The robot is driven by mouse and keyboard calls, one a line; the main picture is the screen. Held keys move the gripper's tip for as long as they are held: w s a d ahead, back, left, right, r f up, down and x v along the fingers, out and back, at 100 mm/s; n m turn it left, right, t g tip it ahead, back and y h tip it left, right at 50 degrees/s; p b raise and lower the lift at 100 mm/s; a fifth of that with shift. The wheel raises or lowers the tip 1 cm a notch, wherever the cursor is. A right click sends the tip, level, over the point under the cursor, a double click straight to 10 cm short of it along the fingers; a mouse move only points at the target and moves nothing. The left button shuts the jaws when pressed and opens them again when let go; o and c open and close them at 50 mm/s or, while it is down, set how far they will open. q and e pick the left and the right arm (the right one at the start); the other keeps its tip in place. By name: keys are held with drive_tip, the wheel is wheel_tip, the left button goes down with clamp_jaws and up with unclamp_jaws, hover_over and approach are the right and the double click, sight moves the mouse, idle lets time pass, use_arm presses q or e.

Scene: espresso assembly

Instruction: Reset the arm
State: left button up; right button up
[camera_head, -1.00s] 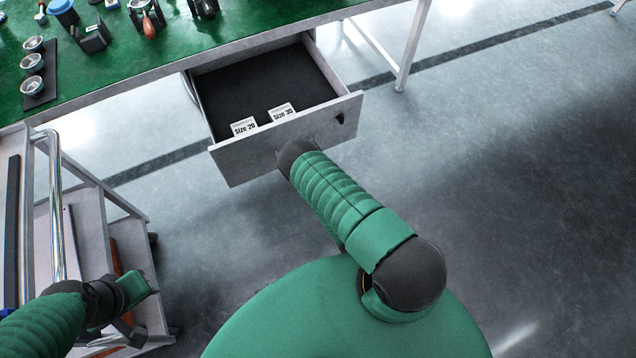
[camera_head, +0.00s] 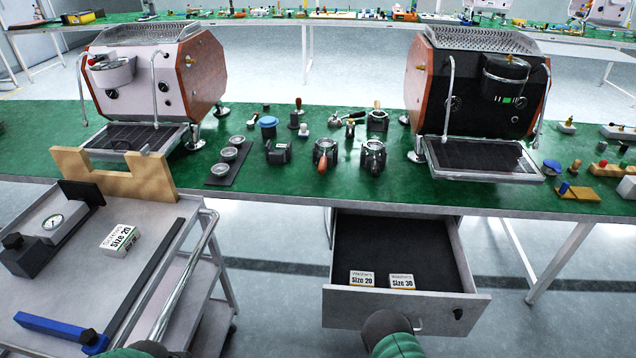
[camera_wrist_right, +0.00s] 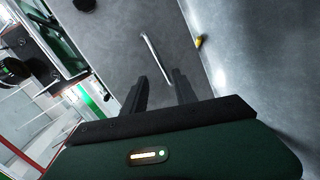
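The drawer (camera_head: 450,305) stands open, holding a Size 20 box (camera_head: 362,279) and a Size 30 box (camera_head: 402,282). A grey cart (camera_head: 90,285) stands left with another Size 20 box (camera_head: 119,240). Two espresso machines (camera_head: 165,75) (camera_head: 470,85) stand on the green table (camera_head: 385,185).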

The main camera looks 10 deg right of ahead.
drive_tip(key=w+a+r+m+g+y, duration=0.1)
drive_tip(key=w+a+r+m+g, duration=0.25)
drive_tip(key=r, duration=0.25)
drive_tip(key=w+a+r+m+g+y, duration=0.1)
drive_tip(key=w+a+r+m+g, duration=0.1)
drive_tip(key=r+m, duration=0.25)
drive_tip(key=s+a+r+m+g+y+p, duration=0.1)
drive_tip(key=s+a+r+m+g, duration=0.15)
drive_tip(key=s+r, duration=0.6)
drive_tip(key=s+a+r+m+g+y+p, duration=0.1)
drive_tip(key=s+a+r+g, duration=0.2)
drive_tip(key=s+r, duration=0.55)
wheel_tip(320, 180, up, 17)
drive_tip(key=w+p, duration=0.1)
drive_tip(key=p, duration=1.5)
drive_tip(key=shift+w+d, duration=0.2)
drive_tip(key=shift+w, duration=0.1)
drive_tip(key=shift+r, duration=0.15)
